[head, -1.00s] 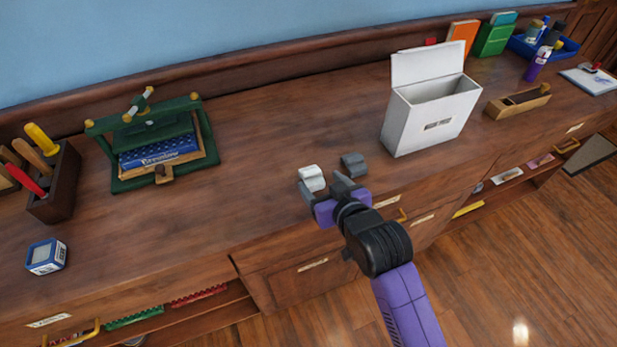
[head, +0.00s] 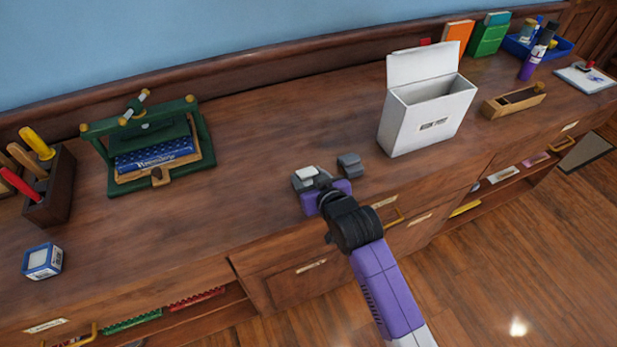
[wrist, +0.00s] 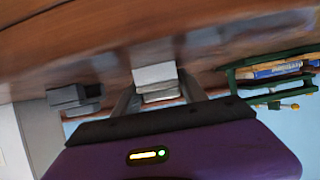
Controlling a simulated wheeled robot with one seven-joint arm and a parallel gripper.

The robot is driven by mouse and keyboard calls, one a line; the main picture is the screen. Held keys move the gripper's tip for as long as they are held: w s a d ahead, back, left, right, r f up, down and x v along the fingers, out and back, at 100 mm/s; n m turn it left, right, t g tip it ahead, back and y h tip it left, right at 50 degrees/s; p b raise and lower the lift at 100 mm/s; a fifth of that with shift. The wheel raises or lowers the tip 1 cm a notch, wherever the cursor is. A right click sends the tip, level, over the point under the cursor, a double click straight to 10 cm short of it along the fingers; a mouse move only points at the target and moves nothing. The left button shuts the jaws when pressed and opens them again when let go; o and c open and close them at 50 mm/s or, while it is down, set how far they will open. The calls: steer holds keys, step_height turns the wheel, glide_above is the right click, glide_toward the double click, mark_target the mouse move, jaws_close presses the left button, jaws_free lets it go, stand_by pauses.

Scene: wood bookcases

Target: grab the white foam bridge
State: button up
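The white foam bridge (head: 307,173) is a small pale block near the front edge of the wooden counter. My gripper (head: 311,180) is at it, with a grey finger on either side. In the wrist view the white bridge (wrist: 155,76) sits between my gripper's fingertips (wrist: 156,84), which appear to press on its two sides. Part of the bridge is hidden by the fingers. I cannot tell whether it is clear of the counter.
A grey block (head: 349,165) stands close to the right of my gripper. A white box (head: 428,120) with an open lid is farther right. A green press (head: 150,145) with a blue book is at the left. The counter between the press and gripper is clear.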

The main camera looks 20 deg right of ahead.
steer(key=c, duration=0.8)
steer(key=shift+r, duration=0.1)
